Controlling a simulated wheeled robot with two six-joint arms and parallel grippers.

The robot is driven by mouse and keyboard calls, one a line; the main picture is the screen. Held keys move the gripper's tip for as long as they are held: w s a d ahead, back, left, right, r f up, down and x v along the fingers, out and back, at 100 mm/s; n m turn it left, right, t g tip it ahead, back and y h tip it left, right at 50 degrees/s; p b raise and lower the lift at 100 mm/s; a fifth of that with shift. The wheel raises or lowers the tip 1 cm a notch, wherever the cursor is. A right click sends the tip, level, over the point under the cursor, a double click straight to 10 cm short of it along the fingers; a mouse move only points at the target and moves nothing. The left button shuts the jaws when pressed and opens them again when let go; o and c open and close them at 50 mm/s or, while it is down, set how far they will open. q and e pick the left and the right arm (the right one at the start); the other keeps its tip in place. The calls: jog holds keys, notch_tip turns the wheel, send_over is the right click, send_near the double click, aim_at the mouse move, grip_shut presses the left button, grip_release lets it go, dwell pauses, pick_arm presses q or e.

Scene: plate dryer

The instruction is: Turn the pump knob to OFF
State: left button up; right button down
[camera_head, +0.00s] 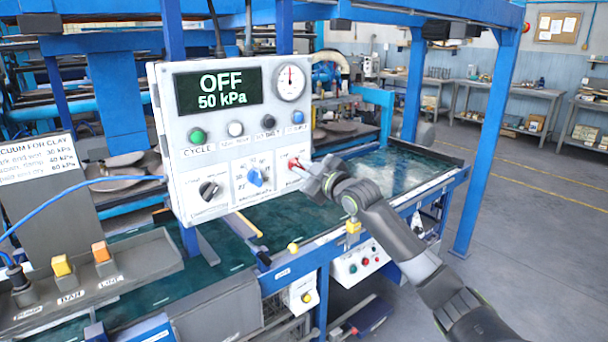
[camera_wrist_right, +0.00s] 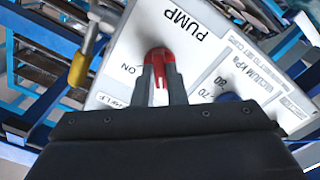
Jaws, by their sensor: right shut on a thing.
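The white control panel (camera_head: 225,125) hangs in front of the machine, and its display (camera_head: 220,90) reads OFF and 50 kPa. The red pump knob (camera_head: 292,163) is at the panel's lower right. It also shows in the right wrist view (camera_wrist_right: 160,54), beside the word PUMP and near an ON mark. My right gripper (camera_head: 304,168) reaches it from the right. In the right wrist view my right gripper's two fingers (camera_wrist_right: 160,82) are shut on the knob from both sides. They partly hide it, so its exact pointing is hard to tell. My left gripper is not in view.
A blue vacuum knob (camera_head: 256,176) and a black knob (camera_head: 209,190) sit left of the pump knob. Buttons, including a green one (camera_head: 197,135), line the row above. A gauge (camera_head: 290,82) is at the upper right. Free floor (camera_head: 540,200) lies to the right.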

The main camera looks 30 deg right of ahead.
jog(key=shift+f+n, duration=0.1)
jog(key=shift+n, duration=0.5)
jog(key=c, duration=1.5)
grip_release()
jog(key=shift+o, duration=0.2)
jog(key=s+d+p, duration=0.1)
jog(key=s+p, duration=1.6)
jog(key=p, duration=0.1)
jog(key=shift+s+d, duration=0.15)
jog(key=shift+s, duration=0.05)
